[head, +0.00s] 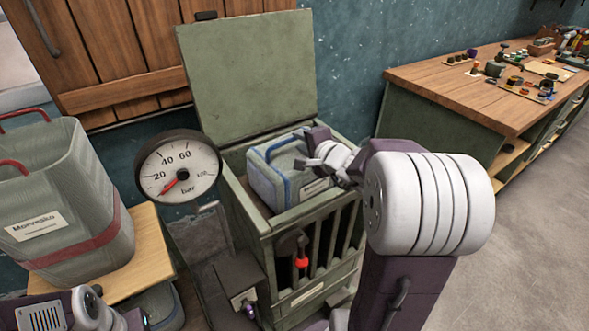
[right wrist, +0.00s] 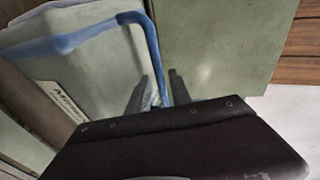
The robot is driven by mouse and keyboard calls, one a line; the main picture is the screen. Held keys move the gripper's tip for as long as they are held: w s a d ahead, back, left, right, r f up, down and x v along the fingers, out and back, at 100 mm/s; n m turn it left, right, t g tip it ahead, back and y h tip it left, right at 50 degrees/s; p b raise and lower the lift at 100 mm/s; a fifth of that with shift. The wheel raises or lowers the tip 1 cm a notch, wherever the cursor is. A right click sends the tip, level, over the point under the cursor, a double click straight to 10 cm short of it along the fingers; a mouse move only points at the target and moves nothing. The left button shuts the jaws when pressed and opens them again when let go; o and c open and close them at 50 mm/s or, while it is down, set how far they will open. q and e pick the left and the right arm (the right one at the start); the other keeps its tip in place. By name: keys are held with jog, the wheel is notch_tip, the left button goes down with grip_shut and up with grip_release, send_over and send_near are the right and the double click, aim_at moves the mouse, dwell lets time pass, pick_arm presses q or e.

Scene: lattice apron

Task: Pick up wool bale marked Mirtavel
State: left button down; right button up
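The wool bale (head: 268,182) is a pale grey block with blue edging. It sits inside a green slatted bin (head: 288,222) whose lid stands open. In the right wrist view the bale (right wrist: 95,72) shows a white label (right wrist: 62,98) beginning "MIR"; the rest is hidden. My right gripper (head: 318,158) is over the bin at the bale's right side. In the right wrist view its two dark fingers (right wrist: 160,88) stand apart, one on each side of a blue strip at the bale's edge, with a small gap showing. Part of my left arm shows at the lower left; its fingers do not.
The raised green lid (head: 247,75) stands behind the bin. A pressure gauge (head: 178,168) stands left of it. A grey bag with red handles labelled Monvesko (head: 75,200) rests on a wooden stand (head: 150,262). A cluttered workbench (head: 455,85) is at right, with clear floor before it.

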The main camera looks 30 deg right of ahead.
jog(key=shift+w+f, duration=0.15)
jog(key=shift+w, duration=0.25)
jog(key=x, duration=0.4)
jog(key=shift+w+d+f, duration=0.2)
jog(key=shift+d+f, duration=0.05)
jog(key=shift+d, duration=0.05)
jog(key=shift+s+r, duration=0.15)
grip_shut()
dwell(0.6)
